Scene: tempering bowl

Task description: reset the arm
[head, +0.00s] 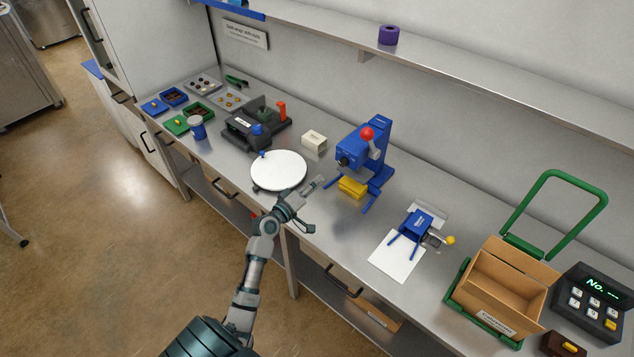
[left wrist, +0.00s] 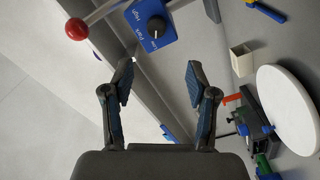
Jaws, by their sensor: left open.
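My left gripper (head: 314,204) reaches over the front part of the steel counter, just right of a white round plate (head: 279,170) and in front of a blue machine (head: 362,155). Its fingers are spread and empty, and they show apart in the left wrist view (left wrist: 159,78). The blue machine has a red ball (head: 367,134) on a lever; the ball (left wrist: 77,29) and a dial (left wrist: 156,27) marked Low, Park and High show in the left wrist view. The gripper appears apart from both. My right gripper is not in view.
A yellow block (head: 352,187) sits at the blue machine's foot. A small blue device (head: 417,224) stands by a white sheet (head: 396,257). A cardboard box (head: 505,280), green frame (head: 563,178) and keypad (head: 592,303) are at right. A shelf (head: 440,86) runs above the counter.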

